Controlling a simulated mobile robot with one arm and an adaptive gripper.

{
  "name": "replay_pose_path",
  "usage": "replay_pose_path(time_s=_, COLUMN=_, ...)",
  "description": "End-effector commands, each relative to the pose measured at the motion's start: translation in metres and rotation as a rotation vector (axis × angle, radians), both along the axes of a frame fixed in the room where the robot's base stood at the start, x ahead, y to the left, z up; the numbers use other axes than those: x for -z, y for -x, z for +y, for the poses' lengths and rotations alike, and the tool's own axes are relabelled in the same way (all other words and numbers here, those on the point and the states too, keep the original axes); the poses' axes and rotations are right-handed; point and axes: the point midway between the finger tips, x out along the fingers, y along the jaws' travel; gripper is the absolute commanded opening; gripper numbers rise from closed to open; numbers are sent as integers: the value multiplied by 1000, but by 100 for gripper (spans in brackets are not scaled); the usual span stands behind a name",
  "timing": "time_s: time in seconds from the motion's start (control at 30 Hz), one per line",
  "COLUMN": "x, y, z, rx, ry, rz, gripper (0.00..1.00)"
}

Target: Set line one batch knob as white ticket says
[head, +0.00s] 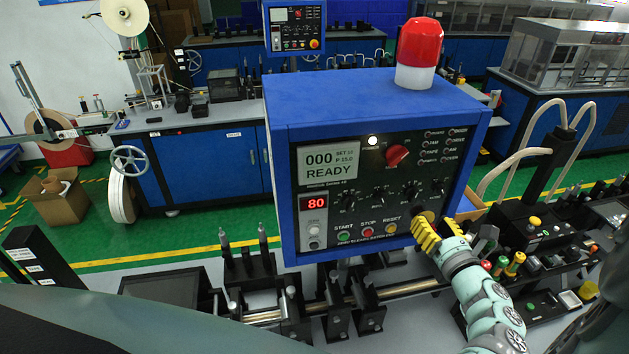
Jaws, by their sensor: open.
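The blue control box (375,85) hangs at the centre, with a dark panel facing me. Its screen (327,158) reads 000, SET 10, P 15.0, READY. A red rotary knob (397,156) sits right of the screen. A row of small black knobs (379,197) lies below it; their labels are too small to read, so I cannot tell which is the batch knob. My gripper (441,234) is open, with yellow fingers at the panel's lower right corner, close to a dark round part (427,216); contact is unclear. I cannot make out a white ticket.
A red beacon (419,50) stands on the box. START, STOP and RESET buttons (367,233) line the panel bottom, under a red display (315,204) reading 80. Metal rods and black blocks (368,305) lie below. Colored handles (515,262) stand right of my gripper.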

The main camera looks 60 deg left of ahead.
Motion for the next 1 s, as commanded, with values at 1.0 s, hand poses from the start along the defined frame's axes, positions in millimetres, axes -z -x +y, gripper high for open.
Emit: replay_pose_path(time_s=1.0, x=0, y=-29, z=78, rx=-6, ry=0, rz=-1, gripper=41)
